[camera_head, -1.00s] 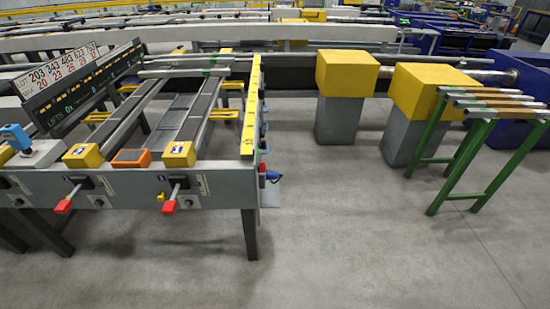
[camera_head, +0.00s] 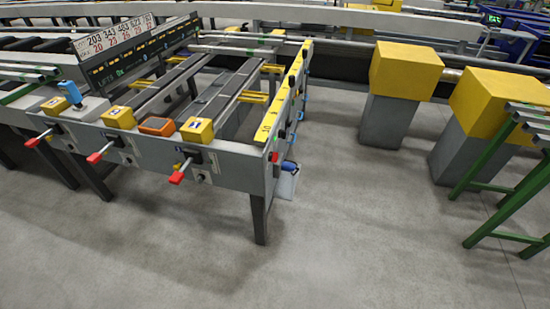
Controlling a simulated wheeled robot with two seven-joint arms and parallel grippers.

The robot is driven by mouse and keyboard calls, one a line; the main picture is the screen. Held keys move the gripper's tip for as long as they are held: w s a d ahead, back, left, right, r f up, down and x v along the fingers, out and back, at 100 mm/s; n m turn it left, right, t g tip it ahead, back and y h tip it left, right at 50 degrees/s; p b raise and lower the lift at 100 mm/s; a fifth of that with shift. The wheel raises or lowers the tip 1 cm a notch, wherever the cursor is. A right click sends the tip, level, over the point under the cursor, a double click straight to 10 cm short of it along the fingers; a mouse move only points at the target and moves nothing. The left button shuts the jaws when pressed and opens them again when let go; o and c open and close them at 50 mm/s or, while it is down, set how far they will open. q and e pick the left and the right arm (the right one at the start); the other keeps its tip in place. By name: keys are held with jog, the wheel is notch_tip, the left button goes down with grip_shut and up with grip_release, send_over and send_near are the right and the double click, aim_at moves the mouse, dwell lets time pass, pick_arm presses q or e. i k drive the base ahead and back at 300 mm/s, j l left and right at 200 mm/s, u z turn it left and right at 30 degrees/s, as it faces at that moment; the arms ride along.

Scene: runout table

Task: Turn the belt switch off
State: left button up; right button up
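The runout table (camera_head: 230,163) stands left of the middle in the head view. Its front panel carries several red-handled levers, among them a left one (camera_head: 33,142), a middle one (camera_head: 95,158) and a right one (camera_head: 178,177). Yellow boxes (camera_head: 118,117) (camera_head: 197,129) and an orange box (camera_head: 156,126) sit on its front edge. A blue device (camera_head: 71,92) stands on a white base at the left. I cannot tell which of these is the belt switch, or its state. Neither of my grippers is in view.
Grey posts with yellow tops (camera_head: 405,70) (camera_head: 500,105) stand to the right. A green-legged rack (camera_head: 500,175) is at the right edge. A sign board with numbers (camera_head: 125,45) rises behind the table. The grey floor (camera_head: 350,240) in front is clear.

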aim_at(273, 156)
jog(key=i+l+u, duration=0.4)
jog(key=l, duration=0.35)
jog(key=i+l+u, duration=0.4)
jog(key=l, duration=0.5)
jog(key=i+l+u, duration=0.25)
jog(key=l+u, duration=0.15)
jog(key=l, duration=0.55)
jog(key=i+l+u, duration=0.1)
jog(key=l+u, duration=0.3)
jog(key=l, duration=0.6)
jog(key=k+l+u, duration=0.1)
jog(key=l+u, duration=0.35)
jog(key=l, duration=0.6)
